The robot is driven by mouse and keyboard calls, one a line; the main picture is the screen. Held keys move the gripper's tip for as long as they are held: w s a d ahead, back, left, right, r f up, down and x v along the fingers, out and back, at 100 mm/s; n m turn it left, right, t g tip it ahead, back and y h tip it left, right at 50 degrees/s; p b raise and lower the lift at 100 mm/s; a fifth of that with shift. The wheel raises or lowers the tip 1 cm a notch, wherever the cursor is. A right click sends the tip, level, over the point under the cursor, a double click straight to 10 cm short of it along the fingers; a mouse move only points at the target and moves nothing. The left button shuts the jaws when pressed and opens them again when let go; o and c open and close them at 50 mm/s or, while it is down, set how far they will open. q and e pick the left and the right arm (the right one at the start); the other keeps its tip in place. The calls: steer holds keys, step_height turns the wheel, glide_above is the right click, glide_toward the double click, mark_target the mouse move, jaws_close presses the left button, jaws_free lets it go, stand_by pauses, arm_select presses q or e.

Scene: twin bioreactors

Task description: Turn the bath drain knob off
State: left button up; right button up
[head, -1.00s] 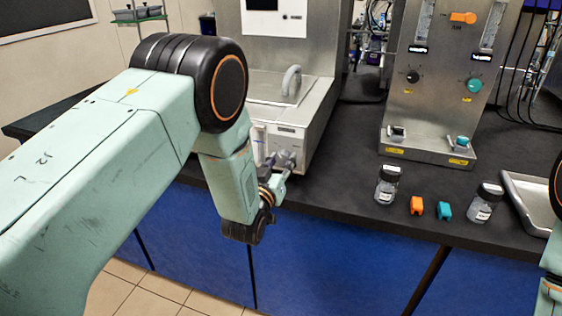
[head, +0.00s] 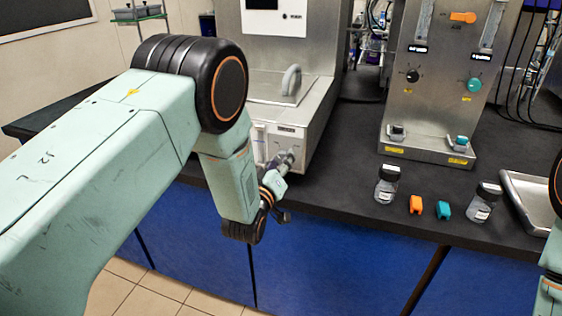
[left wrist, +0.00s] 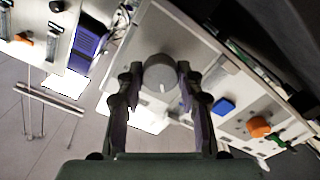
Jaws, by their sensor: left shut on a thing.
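A round grey knob with a light pointer line (left wrist: 160,72) sits on a pale panel in the left wrist view. My left gripper (left wrist: 158,84) has one finger on each side of the knob and is shut on it. In the head view my left gripper (head: 286,160) is at the front face of the steel bath unit (head: 316,116) and largely covers the knob. The knob's label cannot be read. My right gripper is out of view; only part of my right arm shows at the right edge.
In the head view, bottles (head: 387,185) (head: 484,201), orange (head: 416,204) and teal (head: 443,210) pieces and a metal tray (head: 530,200) stand on the dark bench to the right.

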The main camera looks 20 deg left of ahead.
arm_select(q)
steer(key=o, duration=1.2)
steer(key=s, duration=1.2)
steer(key=shift+a, duration=0.2)
